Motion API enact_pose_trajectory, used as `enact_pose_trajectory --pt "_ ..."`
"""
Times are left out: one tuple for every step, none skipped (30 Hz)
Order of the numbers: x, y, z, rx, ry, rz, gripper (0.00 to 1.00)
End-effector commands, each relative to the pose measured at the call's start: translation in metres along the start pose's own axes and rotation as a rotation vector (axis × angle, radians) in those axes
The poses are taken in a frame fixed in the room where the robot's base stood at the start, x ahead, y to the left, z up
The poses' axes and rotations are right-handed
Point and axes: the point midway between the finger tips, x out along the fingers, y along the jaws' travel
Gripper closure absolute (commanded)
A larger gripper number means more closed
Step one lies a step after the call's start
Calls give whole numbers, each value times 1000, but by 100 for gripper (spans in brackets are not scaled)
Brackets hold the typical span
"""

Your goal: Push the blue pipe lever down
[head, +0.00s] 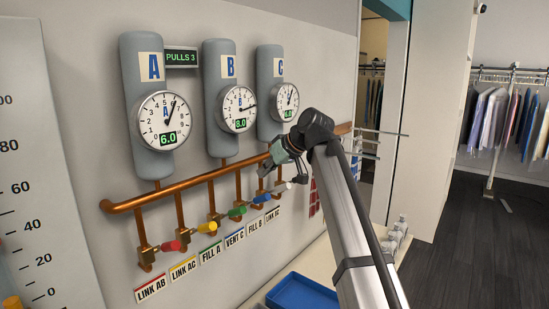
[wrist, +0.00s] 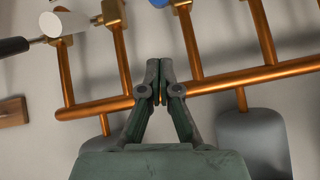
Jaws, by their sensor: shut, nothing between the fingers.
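The blue pipe lever (head: 262,199) sits on a brass valve below the copper pipe, between the green lever (head: 237,211) and the white lever (head: 281,187). In the wrist view only part of the blue lever (wrist: 158,3) shows at the top edge. My gripper (head: 263,172) is in front of the copper pipe, up and slightly right of the blue lever in the head view. In the wrist view my gripper (wrist: 160,98) is shut and empty, its fingertips over the pipe and apart from the lever.
The white lever (wrist: 65,22) and a black lever (wrist: 13,47) show left in the wrist view. A red lever (head: 170,246) and yellow lever (head: 207,228) are farther left in the head view. Gauge tanks hang above the copper pipe (head: 190,183). A blue tray (head: 302,293) lies below.

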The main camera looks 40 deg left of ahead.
Motion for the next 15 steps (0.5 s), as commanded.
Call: enact_pose_trajectory --pt "9 -1 -2 0 -1 -1 100" --pt "14 -1 -2 0 -2 -1 100" --pt "21 -1 -2 -1 -2 -1 100" --pt "20 -2 6 1 -2 0 100" --pt "20 -2 12 0 -1 1 100" --pt "22 -2 18 0 -1 1 100" --pt "22 -2 21 0 0 1 100" --pt "23 -2 24 0 0 1 100" --pt "25 -2 28 0 0 0 100" --pt "26 -2 31 0 -1 0 100" --pt "26 -1 33 1 -1 0 100" --pt "27 -1 35 0 -1 0 100" --pt "28 -1 36 0 -1 0 100" --pt "28 -1 37 0 0 0 100" --pt "29 0 38 0 0 0 100"
